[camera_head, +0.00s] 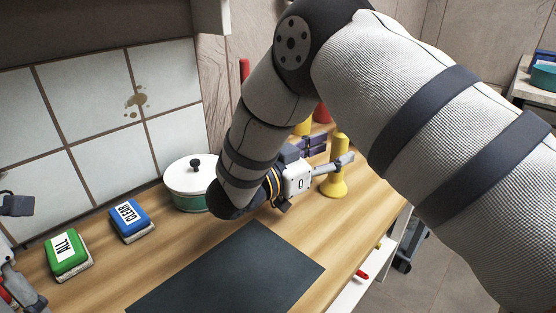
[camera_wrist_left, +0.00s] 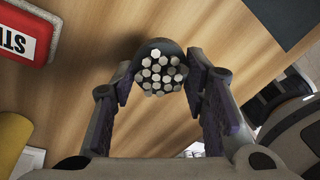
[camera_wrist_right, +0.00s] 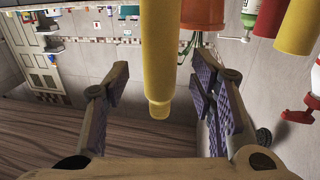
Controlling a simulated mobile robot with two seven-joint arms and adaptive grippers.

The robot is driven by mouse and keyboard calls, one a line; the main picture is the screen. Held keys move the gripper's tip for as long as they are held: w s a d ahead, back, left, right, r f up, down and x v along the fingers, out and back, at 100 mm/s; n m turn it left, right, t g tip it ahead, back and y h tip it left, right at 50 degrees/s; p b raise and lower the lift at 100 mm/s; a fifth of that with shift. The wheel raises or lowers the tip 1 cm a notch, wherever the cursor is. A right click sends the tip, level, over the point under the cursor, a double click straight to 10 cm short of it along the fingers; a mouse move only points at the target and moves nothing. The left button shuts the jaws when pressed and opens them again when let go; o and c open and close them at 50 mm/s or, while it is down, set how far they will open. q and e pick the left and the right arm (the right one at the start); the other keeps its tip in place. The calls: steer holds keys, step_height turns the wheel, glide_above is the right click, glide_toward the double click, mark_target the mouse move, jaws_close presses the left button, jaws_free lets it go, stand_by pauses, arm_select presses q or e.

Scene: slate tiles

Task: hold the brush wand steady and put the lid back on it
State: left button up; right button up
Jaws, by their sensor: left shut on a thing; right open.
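In the left wrist view my left gripper (camera_wrist_left: 160,62) is shut on a dark round piece with a cluster of pale hexagonal ends, apparently the brush wand (camera_wrist_left: 162,74). At most a sliver of that arm shows at the head view's left edge; the wand cannot be made out there. My right gripper (camera_head: 337,149) is open at a yellow piece with a flared base (camera_head: 334,187), which stands upright on the counter and may be the lid. In the right wrist view, a yellow rod (camera_wrist_right: 158,60) shows between the spread fingers (camera_wrist_right: 160,78), with gaps on both sides.
A white-lidded green pot (camera_head: 188,178) stands behind my right forearm. A blue block (camera_head: 129,218) and a green block (camera_head: 67,252) lie on the left. A dark mat (camera_head: 230,275) covers the front counter. Red and yellow items stand behind my right gripper.

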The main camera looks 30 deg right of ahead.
mark_target(334, 149)
arm_select(q)
steer(key=shift+r, duration=0.4)
arm_select(e)
steer(key=d, duration=0.3)
steer(key=shift+w+d, duration=0.2)
steer(key=shift+a, duration=0.1)
jaws_close()
